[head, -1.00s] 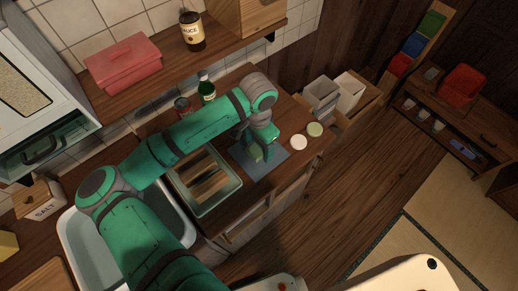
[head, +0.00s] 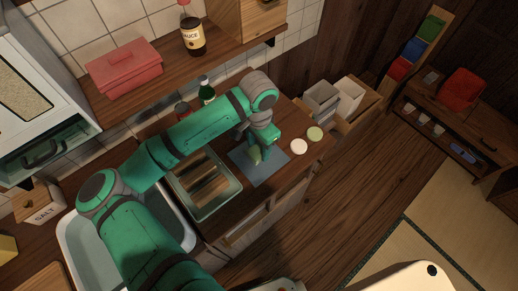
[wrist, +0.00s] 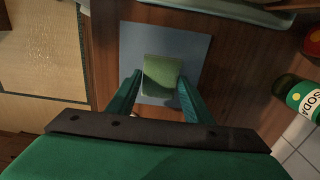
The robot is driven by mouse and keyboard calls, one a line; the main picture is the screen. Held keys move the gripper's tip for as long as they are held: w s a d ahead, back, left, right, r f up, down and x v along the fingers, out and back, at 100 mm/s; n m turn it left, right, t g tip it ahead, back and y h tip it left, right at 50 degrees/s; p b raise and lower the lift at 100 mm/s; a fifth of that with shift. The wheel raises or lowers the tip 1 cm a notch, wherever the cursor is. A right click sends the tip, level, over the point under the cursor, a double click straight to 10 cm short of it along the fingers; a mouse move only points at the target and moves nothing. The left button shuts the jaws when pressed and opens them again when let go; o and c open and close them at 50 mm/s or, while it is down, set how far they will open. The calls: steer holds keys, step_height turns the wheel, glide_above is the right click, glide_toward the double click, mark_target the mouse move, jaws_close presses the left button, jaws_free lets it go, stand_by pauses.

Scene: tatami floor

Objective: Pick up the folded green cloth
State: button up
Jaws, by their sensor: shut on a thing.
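The folded green cloth (wrist: 162,74) is a small square block between my fingers in the wrist view, above the blue-grey mat (wrist: 205,45). In the head view the cloth (head: 256,155) shows partly behind my gripper (head: 263,153), over the mat (head: 270,172) on the wooden counter. My gripper, also in the wrist view (wrist: 160,95), is shut on the cloth with one finger at each side. I cannot tell whether the cloth touches the mat or is just clear of it.
A green bottle (head: 206,90) stands behind my arm. The sink (head: 75,240) is at lower left.

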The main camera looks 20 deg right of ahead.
steer(key=s+a+r, duration=0.4)
steer(key=s+r, duration=0.7)
steer(key=s, duration=0.2)
steer(key=shift+s, duration=0.2)
steer(key=o, duration=0.5)
steer(key=c, duration=0.3)
steer(key=shift+d, duration=0.1)
